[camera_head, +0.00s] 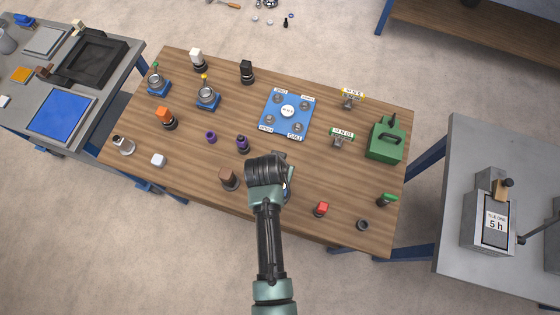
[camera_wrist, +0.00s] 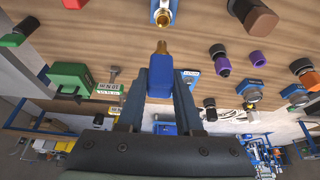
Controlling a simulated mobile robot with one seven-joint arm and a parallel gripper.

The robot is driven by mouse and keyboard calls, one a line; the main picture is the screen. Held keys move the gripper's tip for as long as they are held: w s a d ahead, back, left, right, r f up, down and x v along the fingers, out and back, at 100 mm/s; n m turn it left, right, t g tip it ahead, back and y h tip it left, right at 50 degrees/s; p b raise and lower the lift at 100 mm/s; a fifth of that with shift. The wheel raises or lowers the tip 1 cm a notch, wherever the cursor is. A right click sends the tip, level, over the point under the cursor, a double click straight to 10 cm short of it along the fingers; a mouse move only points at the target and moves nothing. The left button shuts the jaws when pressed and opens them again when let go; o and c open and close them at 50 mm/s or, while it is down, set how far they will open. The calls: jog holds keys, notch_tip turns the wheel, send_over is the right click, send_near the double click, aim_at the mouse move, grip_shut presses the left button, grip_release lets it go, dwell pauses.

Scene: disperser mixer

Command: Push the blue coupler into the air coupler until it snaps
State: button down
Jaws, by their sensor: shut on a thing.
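The blue coupler (camera_wrist: 161,79) is a blue block with a brass nipple at its far end. My gripper (camera_wrist: 161,72) is shut on it, one finger on each side. The air coupler (camera_wrist: 163,12) is a blue-grey body with a brass ring mouth, cut off by the top edge of the wrist view. The brass nipple points towards this mouth, and a visible gap lies between them. In the head view my wrist covers the gripper and the coupler at the near edge of the wooden table (camera_head: 190,183).
A brown-topped black part (camera_head: 228,178) stands just left of my wrist, and a purple-topped part (camera_head: 242,143) behind it. A red part (camera_head: 320,208) lies to the right. A blue plate (camera_head: 287,125) lies farther back.

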jog(key=shift+f+b, duration=1.95)
jog(key=shift+f, duration=0.7)
jog(key=shift+f+b, duration=1.25)
jog(key=shift+f, duration=0.8)
jog(key=shift+c, duration=2.4)
grip_release()
jog(key=v, duration=1.3)
jog(key=shift+b, duration=0.4)
jog(key=shift+w, duration=0.1)
